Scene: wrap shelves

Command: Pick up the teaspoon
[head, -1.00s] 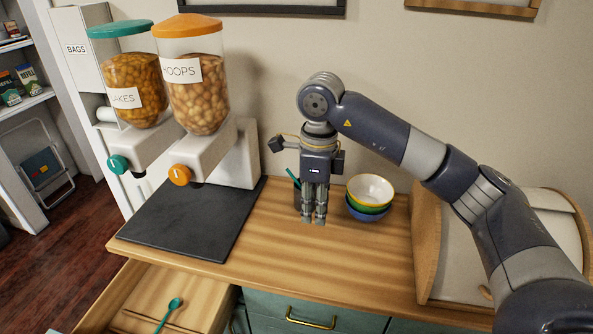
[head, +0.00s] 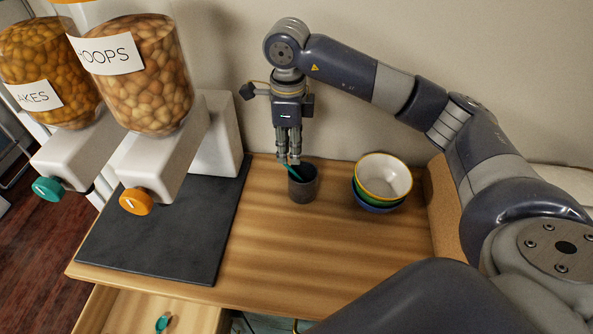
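A teal utensil (head: 293,172), whose lower part is hidden, leans in a dark grey cup (head: 302,188) on the wooden counter. My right gripper (head: 288,161) points down just above the cup's left rim, with its fingertips at the top of the teal handle. The fingers are close together, and I cannot tell whether they are closed on the handle. A second teal piece, a spoon (head: 163,322), lies in the open drawer (head: 196,312) at the bottom left. My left gripper is not in view.
Stacked bowls (head: 384,178) stand right of the cup. A cereal dispenser labelled HOOPS (head: 140,85) and another (head: 40,80) stand at the left by a dark mat (head: 170,235). The counter (head: 330,245) in front of the cup is clear.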

